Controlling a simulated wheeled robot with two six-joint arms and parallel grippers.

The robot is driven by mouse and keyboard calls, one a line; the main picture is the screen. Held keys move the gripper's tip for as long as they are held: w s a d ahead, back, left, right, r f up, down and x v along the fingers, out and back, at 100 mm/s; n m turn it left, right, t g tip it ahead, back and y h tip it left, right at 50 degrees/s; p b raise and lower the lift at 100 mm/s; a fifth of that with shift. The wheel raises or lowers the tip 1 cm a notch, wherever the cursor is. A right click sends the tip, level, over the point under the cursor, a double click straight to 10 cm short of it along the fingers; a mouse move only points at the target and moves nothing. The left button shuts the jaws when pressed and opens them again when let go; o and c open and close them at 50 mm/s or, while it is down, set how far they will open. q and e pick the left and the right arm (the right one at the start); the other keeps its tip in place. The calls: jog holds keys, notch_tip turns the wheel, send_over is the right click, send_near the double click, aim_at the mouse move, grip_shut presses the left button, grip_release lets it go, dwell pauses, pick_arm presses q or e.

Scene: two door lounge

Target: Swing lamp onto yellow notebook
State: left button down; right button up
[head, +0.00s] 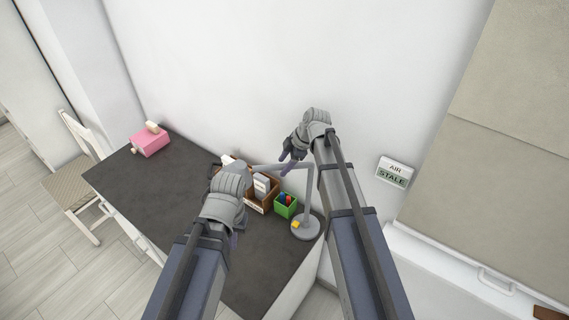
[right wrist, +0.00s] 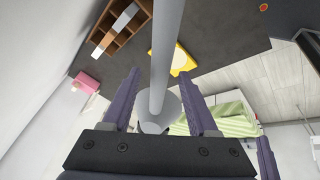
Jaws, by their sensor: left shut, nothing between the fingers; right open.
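The grey lamp stands on the dark desk, with its round base (head: 305,228), upright post and a thin arm reaching left from the top. My right gripper (head: 290,161) is open at the lamp's arm. In the right wrist view the grey lamp bar (right wrist: 163,60) runs between its two spread fingers, with a gap on each side. The yellow notebook (right wrist: 183,61) lies on the desk below, partly hidden behind the bar. I cannot make it out in the head view. My left gripper (head: 234,240) is shut and empty over the desk, its fingers mostly hidden by its own arm.
A brown wooden organizer (head: 268,194) and a green pen cup (head: 286,206) stand close to the lamp. A pink toaster-like box (head: 151,143) is at the far left of the desk (head: 150,186).

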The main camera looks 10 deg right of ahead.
jog(key=p+v, duration=0.7)
jog(key=shift+r, duration=0.4)
jog(key=shift+s+d, duration=0.1)
jog(key=s+a+f+m+g+h+b, duration=0.1)
jog(key=s+a+f+m+h+b, duration=0.1)
jog(key=s+f+b, duration=0.5)
jog(key=s+a+f+m+h+b, duration=0.2)
jog(key=s+a+f+m+b, duration=0.2)
jog(key=s+f+m+b, duration=0.3)
jog(key=s+a+f+m+g+h+b, duration=0.1)
jog(key=s+a+f+m+b, duration=0.2)
jog(key=s+f+b, duration=0.5)
notch_tip(320, 180, down, 2)
jog(key=shift+s+a+f+m+g+h, duration=0.1)
jog(key=shift+s+a+m+g+h, duration=0.3)
jog(key=shift+m, duration=0.5)
jog(key=shift+s, duration=0.1)
dwell(2.1)
